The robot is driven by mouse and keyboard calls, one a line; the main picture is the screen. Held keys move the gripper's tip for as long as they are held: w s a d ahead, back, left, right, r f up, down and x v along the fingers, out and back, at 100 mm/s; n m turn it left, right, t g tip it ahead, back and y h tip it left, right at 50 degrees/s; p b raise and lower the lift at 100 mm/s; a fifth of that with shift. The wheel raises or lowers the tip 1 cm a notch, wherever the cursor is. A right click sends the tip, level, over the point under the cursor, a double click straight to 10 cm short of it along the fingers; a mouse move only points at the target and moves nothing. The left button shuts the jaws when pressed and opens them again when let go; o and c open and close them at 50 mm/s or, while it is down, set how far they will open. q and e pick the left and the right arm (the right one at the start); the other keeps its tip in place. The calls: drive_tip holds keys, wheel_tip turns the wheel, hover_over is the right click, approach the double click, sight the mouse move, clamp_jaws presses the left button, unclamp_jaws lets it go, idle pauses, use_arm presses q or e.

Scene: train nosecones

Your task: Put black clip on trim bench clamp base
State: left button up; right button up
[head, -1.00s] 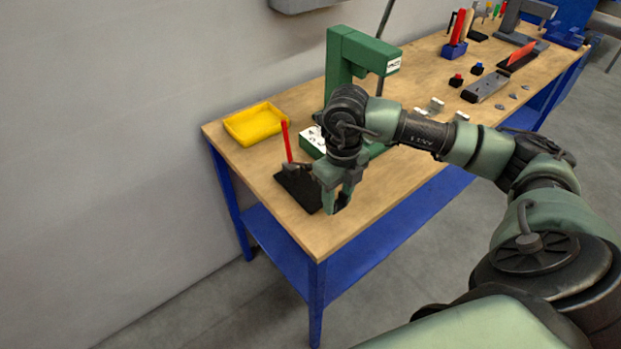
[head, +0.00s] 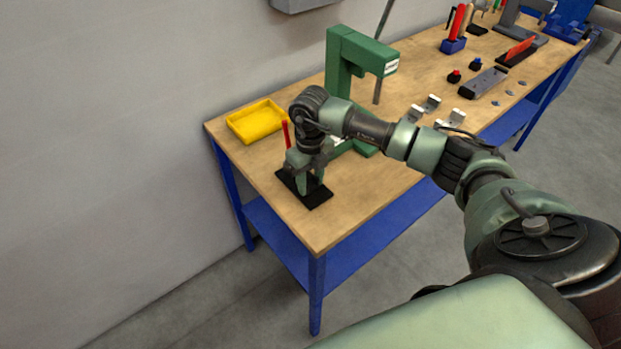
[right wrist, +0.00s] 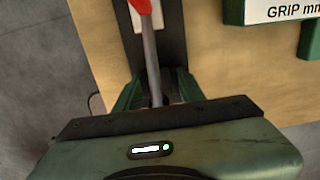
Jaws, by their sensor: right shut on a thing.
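The trim bench clamp base (head: 318,199) is a black plate lying near the left end of the bench. A red-handled lever (head: 286,134) stands up from it; its grey shaft crosses the right wrist view, with the red handle (right wrist: 141,5) at the top. My right gripper (head: 309,187) is over the base, pointing down. It is shut on a small dark thing between its fingertips (right wrist: 160,88), likely the black clip, mostly hidden by the fingers and shaft. I cannot tell whether it touches the base (right wrist: 172,45). My left gripper is out of view.
A yellow tray (head: 257,121) sits at the back left of the bench. A green press (head: 350,60) stands just behind my right arm. Metal brackets (head: 432,103) and a grey block (head: 485,83) lie farther right. The bench's front left corner is clear.

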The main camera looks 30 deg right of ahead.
drive_tip(key=shift+f, duration=0.2)
drive_tip(key=o, duration=1.3)
drive_tip(key=shift+r, duration=0.1)
drive_tip(key=shift+r, duration=0.25)
wheel_tip(320, 180, up, 10)
drive_tip(key=b, duration=0.3)
drive_tip(key=shift+r, duration=0.9)
drive_tip(key=shift+s+f, duration=0.1)
drive_tip(key=shift+f, duration=0.05)
